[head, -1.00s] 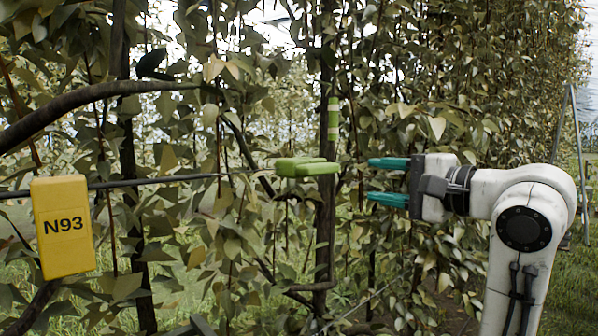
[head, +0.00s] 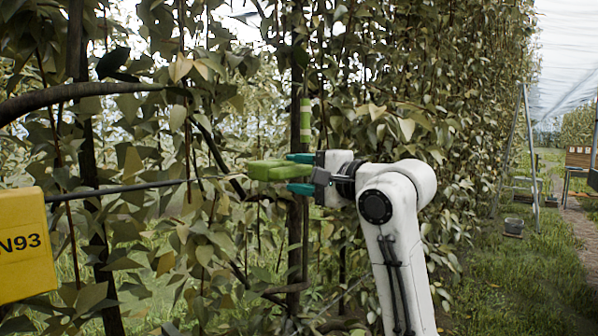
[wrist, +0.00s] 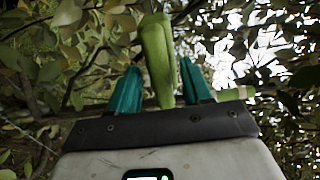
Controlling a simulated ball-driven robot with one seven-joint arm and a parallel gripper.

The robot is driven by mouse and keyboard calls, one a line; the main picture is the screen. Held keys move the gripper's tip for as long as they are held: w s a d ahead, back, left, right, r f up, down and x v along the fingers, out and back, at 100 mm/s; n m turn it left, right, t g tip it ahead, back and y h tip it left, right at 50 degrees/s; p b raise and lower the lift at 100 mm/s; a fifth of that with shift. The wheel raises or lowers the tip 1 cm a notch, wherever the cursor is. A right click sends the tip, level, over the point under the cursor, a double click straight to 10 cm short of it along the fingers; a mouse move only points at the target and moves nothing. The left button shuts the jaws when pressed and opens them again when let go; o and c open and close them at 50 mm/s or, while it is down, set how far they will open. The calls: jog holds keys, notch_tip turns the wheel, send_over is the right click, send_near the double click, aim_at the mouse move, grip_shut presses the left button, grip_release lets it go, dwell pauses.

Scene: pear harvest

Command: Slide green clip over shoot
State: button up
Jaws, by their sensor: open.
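The green clip (head: 268,171) hangs level in front of a dark upright stem; what holds it up is not clear. My gripper (head: 292,172) is open, with its teal fingers above and below the right end of the clip. In the wrist view the clip (wrist: 158,55) stands between the two open fingers, with a gap beside the left one; contact on the right cannot be told. A thin dark horizontal shoot or rod (head: 120,189) comes from the left. Its tip ends a little left of the clip, apart from it in the picture.
A yellow N93 tag (head: 25,245) hangs at the left edge. A thick dark branch (head: 70,92) crosses at upper left. A pale green banded marker (head: 305,120) is on the upright stem (head: 297,235). Open grass (head: 500,270) lies at right.

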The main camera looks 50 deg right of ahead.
jog(key=shift+w, duration=0.1)
jog(key=shift+c, duration=0.3)
grip_shut()
jog(key=shift+d, duration=0.1)
